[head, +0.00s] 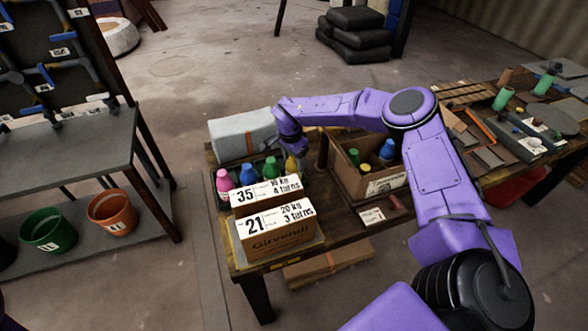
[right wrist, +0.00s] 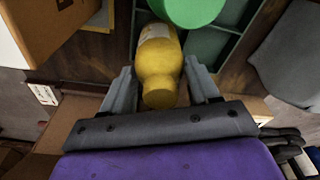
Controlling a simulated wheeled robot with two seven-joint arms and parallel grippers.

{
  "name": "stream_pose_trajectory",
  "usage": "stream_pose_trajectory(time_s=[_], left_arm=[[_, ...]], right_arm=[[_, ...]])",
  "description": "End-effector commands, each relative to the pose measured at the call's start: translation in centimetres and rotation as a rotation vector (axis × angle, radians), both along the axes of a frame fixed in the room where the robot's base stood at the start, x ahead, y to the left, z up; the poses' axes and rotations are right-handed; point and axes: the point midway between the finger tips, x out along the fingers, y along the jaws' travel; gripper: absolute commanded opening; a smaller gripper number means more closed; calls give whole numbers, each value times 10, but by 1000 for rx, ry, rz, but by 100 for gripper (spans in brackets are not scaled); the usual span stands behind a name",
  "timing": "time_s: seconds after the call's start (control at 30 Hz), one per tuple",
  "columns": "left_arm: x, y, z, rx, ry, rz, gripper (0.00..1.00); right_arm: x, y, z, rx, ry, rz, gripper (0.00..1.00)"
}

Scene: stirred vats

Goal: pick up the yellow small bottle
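The yellow small bottle (head: 291,165) stands at the right end of a row of bottles on the wooden table, partly hidden by my right gripper. My right gripper (head: 293,148) is above it, pointing down. In the right wrist view the yellow bottle (right wrist: 158,65) lies between the two fingers (right wrist: 159,75), with a narrow gap seen on each side. The right gripper looks open and holds nothing. My left gripper is in neither view.
Pink (head: 224,182), blue (head: 248,173) and green (head: 271,168) bottles stand left of the yellow one. Labelled boxes (head: 270,230) stand in front and a grey case (head: 238,137) behind. An open carton (head: 345,175) with bottles is to the right.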

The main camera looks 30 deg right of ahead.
Motion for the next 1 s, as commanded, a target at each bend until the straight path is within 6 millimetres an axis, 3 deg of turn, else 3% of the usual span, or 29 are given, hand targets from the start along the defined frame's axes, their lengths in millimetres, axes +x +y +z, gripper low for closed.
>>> stream_pose_trajectory(time_s=[0.03,0.1,0.13,0.37,0.53,0.67,0.9,1.0], left_arm=[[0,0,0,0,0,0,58],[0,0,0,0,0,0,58],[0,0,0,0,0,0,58],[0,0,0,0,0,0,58],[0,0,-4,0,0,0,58],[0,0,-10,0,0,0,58],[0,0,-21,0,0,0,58],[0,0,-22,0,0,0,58]], right_arm=[[0,0,0,0,0,0,42],[0,0,0,0,0,0,20],[0,0,0,0,0,0,18],[0,0,1,0,0,0,18],[1,0,16,0,-3,0,18],[2,0,46,1,-7,0,18],[1,0,126,0,-6,0,18],[0,1,151,0,-4,0,18]])
